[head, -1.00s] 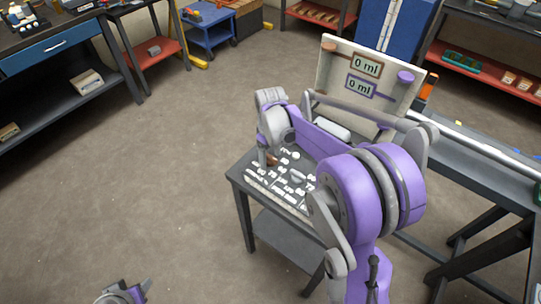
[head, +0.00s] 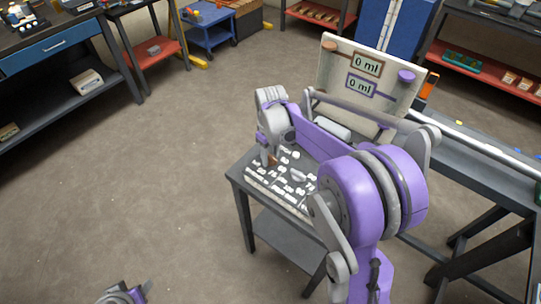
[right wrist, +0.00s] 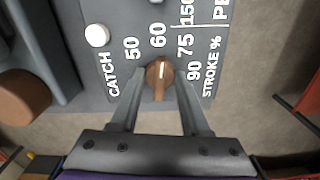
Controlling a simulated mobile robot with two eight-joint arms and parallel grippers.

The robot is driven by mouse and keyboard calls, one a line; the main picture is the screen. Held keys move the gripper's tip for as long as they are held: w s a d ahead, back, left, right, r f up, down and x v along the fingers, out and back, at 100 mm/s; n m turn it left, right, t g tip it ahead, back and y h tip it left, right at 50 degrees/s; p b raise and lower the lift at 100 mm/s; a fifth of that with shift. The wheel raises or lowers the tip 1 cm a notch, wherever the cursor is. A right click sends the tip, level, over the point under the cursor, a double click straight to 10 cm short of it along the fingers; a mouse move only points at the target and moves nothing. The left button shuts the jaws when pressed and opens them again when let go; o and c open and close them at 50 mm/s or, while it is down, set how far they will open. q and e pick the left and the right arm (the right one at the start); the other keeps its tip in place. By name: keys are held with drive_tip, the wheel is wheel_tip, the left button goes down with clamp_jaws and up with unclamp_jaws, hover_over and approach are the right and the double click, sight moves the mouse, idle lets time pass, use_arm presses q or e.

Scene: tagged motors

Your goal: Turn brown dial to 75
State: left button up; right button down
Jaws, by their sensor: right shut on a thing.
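In the right wrist view the brown dial (right wrist: 159,78) sits on a grey panel (right wrist: 240,12) with white lettering, among the numbers 50, 60, 75 and 90. Its white pointer line points up the picture, near 60. My right gripper (right wrist: 159,82) is shut on the dial, one finger on each side. In the head view the dial (head: 272,160) is a small brown spot at my right gripper (head: 268,158), at the panel's far left corner. My left gripper (head: 125,293) shows only partly at the bottom edge, and its jaws are unclear.
A board (head: 345,65) with two "0 ml" displays, a brown knob (head: 330,45) and a purple knob (head: 406,76) stands behind the panel. In the right wrist view a white button (right wrist: 97,35) and a large brown round part (right wrist: 22,97) lie left. Open floor is left of the table.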

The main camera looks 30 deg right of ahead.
sight(271, 156)
drive_tip(key=m+b, duration=0.1)
drive_tip(key=m, duration=0.3)
drive_tip(key=shift+m, duration=1.6)
drive_tip(key=shift+c, duration=1.9)
unclamp_jaws()
wheel_tip(271, 156, up, 11)
drive_tip(key=shift+f, duration=0.1)
